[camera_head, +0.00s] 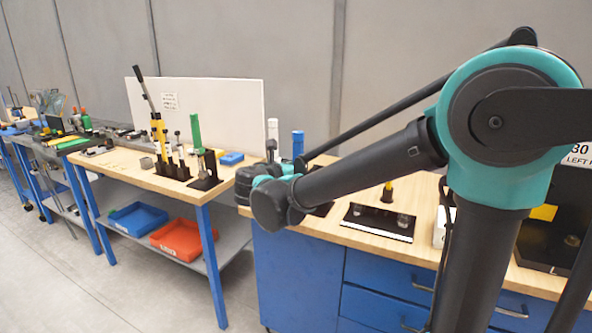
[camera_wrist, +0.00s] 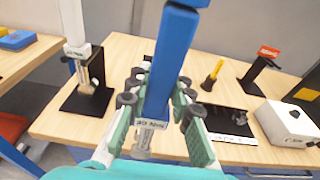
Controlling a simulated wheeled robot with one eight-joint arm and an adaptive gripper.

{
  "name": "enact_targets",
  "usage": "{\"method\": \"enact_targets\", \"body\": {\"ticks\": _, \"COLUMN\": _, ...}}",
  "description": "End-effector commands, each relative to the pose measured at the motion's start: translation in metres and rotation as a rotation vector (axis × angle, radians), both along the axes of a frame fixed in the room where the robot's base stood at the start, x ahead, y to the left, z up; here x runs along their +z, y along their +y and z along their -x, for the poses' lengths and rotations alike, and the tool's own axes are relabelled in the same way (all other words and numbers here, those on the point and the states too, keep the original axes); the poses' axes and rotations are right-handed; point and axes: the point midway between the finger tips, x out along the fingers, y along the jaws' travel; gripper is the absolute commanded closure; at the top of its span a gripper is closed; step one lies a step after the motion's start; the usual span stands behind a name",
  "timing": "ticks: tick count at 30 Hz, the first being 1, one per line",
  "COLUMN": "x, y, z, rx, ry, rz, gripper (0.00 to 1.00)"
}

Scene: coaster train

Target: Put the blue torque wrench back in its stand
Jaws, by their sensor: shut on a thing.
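The blue torque wrench (camera_wrist: 172,50) stands roughly upright in my gripper (camera_wrist: 160,88), which is shut on it. Its labelled silver lower end (camera_wrist: 150,124) shows below the fingers. In the head view the wrench's blue top (camera_head: 298,142) rises behind my wrist, and most of the gripper is hidden. A black stand (camera_wrist: 98,102) at the left of the bench holds a white wrench (camera_wrist: 73,22). Another black stand (camera_wrist: 258,72) with a red label is at the right and looks empty. A dark piece behind the held wrench is mostly hidden; I cannot tell what it is.
A black plate (camera_wrist: 236,118) with small metal parts, a yellow-handled tool (camera_wrist: 212,74) and a white box (camera_wrist: 290,122) are on the wooden bench. Another table (camera_head: 128,180) at the left carries a green wrench (camera_head: 196,131) and several tools. The bench behind my gripper has bare wood.

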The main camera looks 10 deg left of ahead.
Motion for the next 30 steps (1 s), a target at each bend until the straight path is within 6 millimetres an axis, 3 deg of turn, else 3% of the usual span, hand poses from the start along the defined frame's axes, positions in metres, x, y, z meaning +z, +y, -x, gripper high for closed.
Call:
{"method": "enact_targets", "body": {"ticks": 13, "x": 0.001, "y": -0.015, "z": -0.040, "rx": -0.004, "ry": -0.001, "rz": 0.001, "gripper": 1.00}}
{"method": "enact_targets", "body": {"ticks": 30, "x": 0.002, "y": -0.015, "z": -0.042, "rx": -0.006, "ry": 0.004, "rz": -0.001, "gripper": 1.00}}
